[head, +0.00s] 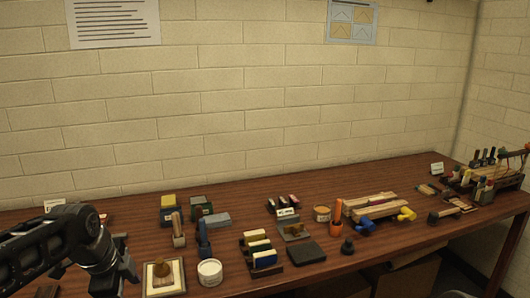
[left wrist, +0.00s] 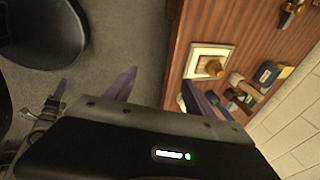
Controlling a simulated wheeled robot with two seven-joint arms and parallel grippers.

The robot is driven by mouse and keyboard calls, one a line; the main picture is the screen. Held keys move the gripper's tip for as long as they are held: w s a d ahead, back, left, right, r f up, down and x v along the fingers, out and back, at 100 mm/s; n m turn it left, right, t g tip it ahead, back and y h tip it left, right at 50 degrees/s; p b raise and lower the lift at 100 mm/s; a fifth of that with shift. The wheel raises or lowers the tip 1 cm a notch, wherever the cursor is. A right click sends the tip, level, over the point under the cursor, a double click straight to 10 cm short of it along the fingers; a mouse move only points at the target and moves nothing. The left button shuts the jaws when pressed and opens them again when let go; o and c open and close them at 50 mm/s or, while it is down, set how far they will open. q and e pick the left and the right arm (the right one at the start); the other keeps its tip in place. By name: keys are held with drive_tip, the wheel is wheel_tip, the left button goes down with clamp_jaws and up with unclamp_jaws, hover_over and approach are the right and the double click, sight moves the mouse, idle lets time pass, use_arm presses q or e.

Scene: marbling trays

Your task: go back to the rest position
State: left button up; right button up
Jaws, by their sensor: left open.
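My left arm comes in from the left in the head view, over the table's near left part. Its gripper (head: 118,278) is at the bottom edge of that view, partly cut off, just left of a pale square frame (head: 149,292) with a brown knob-like object (head: 162,269) on it. In the left wrist view the gripper (left wrist: 157,84) shows purple fingers spread apart with nothing between them. The pale frame (left wrist: 192,70) and the brown object (left wrist: 213,68) lie beyond the fingers there. My right gripper is in neither view.
The brown table (head: 340,185) runs along a block wall. It holds a white round tub (head: 210,273), blue and yellow blocks, a wooden rack (head: 370,205) with blue and yellow parts, and a crowded holder (head: 485,183) at far right. Grey floor (left wrist: 125,40) lies beside the table edge.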

use_arm(q)
drive_tip(key=d+f+n+t+h, duration=0.1)
drive_tip(key=d+f+n, duration=0.6)
drive_tip(key=f, duration=0.5)
drive_tip(key=d+f+n+t+h, duration=0.1)
drive_tip(key=d+f+n+h, duration=0.1)
drive_tip(key=d+f+n, duration=0.8)
drive_tip(key=s+d+f+g, duration=0.2)
drive_tip(key=s+f, duration=0.7)
drive_tip(key=s, duration=0.2)
drive_tip(key=s+d+f+g, duration=0.3)
drive_tip(key=s+f, duration=0.7)
drive_tip(key=s, duration=0.1)
drive_tip(key=shift+s+d, duration=0.35)
